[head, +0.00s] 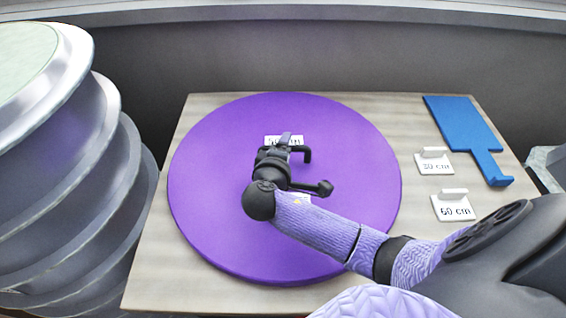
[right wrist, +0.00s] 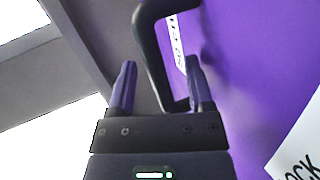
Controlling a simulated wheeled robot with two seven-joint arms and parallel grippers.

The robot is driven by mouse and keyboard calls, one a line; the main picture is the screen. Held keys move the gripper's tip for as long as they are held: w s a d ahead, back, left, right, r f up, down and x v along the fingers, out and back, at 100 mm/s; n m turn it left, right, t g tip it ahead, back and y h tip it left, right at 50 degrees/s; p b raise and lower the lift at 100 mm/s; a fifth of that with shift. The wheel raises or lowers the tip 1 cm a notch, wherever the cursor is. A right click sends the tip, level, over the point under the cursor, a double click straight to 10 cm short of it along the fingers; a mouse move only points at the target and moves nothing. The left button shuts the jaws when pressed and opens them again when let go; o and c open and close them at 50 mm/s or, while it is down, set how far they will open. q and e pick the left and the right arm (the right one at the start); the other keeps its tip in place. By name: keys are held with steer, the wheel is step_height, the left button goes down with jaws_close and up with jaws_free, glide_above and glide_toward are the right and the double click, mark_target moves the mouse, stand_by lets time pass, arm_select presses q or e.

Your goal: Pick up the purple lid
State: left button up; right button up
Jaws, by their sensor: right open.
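The purple lid (head: 215,200) is a large round disc lying flat on the wooden table. Its black handle (head: 306,153) is partly hidden by my right gripper (head: 285,143) in the head view. In the right wrist view, the handle (right wrist: 150,55) shows as a black loop against the purple lid (right wrist: 245,50). My right gripper (right wrist: 160,85) is open there, with the handle's long bar between its two fingers in the picture. I cannot tell whether a finger touches it. A white size label (head: 270,139) on the lid is partly covered. My left gripper is not in view.
The table (head: 160,270) has a blue paddle-shaped piece (head: 462,125) at the back right. White cards reading 30 cm (head: 434,165) and 60 cm (head: 453,208) sit right of the lid. Large stacked grey discs (head: 60,150) stand left of the table. A grey wall (head: 330,60) is behind.

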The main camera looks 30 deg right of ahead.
steer(key=shift+w+d+f, duration=0.15)
steer(key=shift+w+d, duration=0.15)
jaws_close()
stand_by(1.2)
